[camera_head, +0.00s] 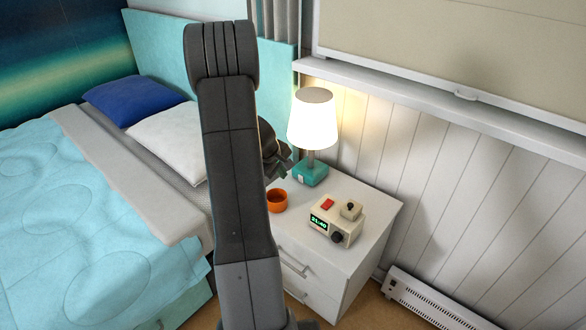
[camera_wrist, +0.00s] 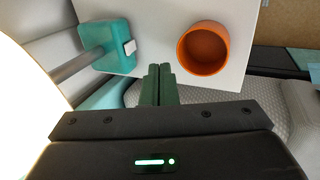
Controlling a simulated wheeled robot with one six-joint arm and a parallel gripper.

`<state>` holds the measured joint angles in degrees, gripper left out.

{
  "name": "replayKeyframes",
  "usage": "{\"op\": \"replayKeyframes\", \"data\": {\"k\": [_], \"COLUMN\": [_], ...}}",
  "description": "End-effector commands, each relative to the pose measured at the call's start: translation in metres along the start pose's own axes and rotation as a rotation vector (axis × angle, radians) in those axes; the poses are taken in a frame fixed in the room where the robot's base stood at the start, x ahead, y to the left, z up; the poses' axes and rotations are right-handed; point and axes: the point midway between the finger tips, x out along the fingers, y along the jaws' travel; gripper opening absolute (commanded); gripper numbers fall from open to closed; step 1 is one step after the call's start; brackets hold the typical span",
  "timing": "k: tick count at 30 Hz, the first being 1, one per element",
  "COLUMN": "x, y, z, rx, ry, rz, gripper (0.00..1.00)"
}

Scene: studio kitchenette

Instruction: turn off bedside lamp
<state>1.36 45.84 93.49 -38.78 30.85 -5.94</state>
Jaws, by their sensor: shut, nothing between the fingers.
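The bedside lamp (camera_head: 313,121) stands on the white nightstand (camera_head: 372,209), and its white shade glows. Its teal base (camera_head: 311,173) has a small pale switch on the front. In the wrist view the teal base (camera_wrist: 104,46) is at the upper left, with the pale switch (camera_wrist: 129,47) on its right side and the bright shade at the left edge. My gripper (camera_wrist: 159,70) is shut and empty, with its fingertips below and to the right of the switch in that view, apart from it. In the head view my arm largely hides the gripper, left of the lamp base.
An orange bowl (camera_head: 276,200) stands on the nightstand near the lamp base; it also shows in the wrist view (camera_wrist: 203,48). A cream clock radio (camera_head: 337,222) sits further right. The bed (camera_head: 95,215) is to the left, and a wall heater (camera_head: 425,300) is low on the right.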

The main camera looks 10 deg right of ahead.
Motion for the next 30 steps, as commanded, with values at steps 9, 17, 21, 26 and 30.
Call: {"op": "replayKeyframes", "data": {"k": [9, 17, 21, 26, 30], "x": [0.008, 0.012, 0.029, 0.063, 0.094], "y": [0.003, 0.002, 0.002, 0.001, 0.001], "z": [-0.009, -0.009, -0.008, -0.008, -0.008], "rx": [-0.025, -0.023, -0.022, -0.023, -0.023], "ry": [0.007, 0.005, 0.002, 0.002, 0.002], "rz": [0.008, 0.007, 0.006, 0.005, 0.005], "gripper": [0.00, 0.00, 0.00, 0.00, 0.00]}}
